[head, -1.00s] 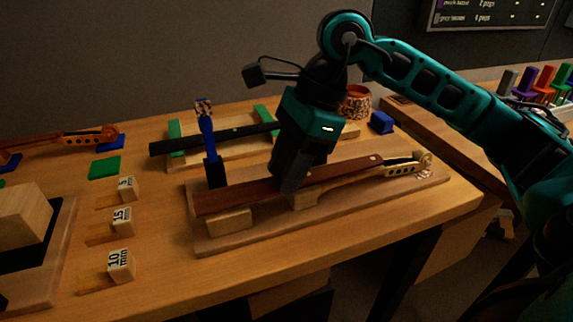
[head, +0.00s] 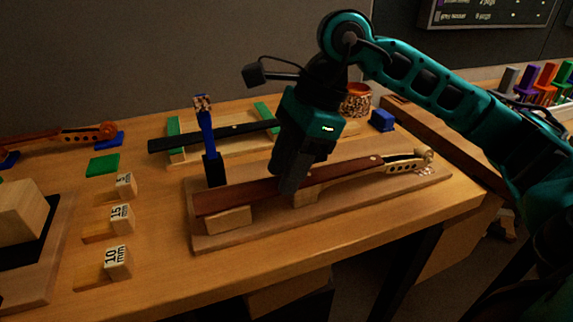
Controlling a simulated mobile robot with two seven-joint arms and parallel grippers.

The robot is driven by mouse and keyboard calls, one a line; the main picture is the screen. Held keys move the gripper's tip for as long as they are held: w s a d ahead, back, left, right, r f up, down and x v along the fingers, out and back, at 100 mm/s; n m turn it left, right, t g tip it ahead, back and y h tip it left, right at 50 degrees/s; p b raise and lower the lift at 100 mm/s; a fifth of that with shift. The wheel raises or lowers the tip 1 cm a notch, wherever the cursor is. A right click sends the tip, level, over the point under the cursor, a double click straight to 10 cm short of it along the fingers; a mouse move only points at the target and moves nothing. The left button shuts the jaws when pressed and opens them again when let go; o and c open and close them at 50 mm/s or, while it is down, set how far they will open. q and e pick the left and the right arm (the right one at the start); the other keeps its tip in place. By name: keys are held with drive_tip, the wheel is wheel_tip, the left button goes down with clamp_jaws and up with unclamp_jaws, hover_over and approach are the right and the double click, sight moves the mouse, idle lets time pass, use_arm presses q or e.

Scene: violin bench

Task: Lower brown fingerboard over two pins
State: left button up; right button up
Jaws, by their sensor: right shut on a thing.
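The brown fingerboard (head: 240,198) lies lengthwise above the wooden base board (head: 265,230), over a light support block (head: 229,219) and the violin neck. The neck's pegbox and scroll (head: 405,165) show at the right end. My right gripper (head: 287,195) points down and is shut on the fingerboard near its middle. A small pale dot (head: 374,157), perhaps a pin, shows near the fingerboard's right end. The other pin is not visible, and I cannot tell whether the fingerboard rests fully on the neck. My left gripper is not in view.
A blue upright post (head: 208,137) with a black foot stands just behind the fingerboard's left end. A black fingerboard (head: 200,138) lies on a green-ended rack behind. Numbered blocks (head: 117,262) stand at left. A patterned cup (head: 356,100) and a blue block (head: 381,121) are behind right.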

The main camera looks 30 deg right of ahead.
idle(0.5)
drive_tip(key=o, duration=1.2)
drive_tip(key=shift+c, duration=0.2)
drive_tip(key=shift+r, duration=0.15)
drive_tip(key=p+v, duration=0.2)
drive_tip(key=v, duration=1)
drive_tip(key=shift+d+r+p, duration=0.2)
drive_tip(key=shift+r+p, duration=0.1)
drive_tip(key=shift+s, duration=0.1)
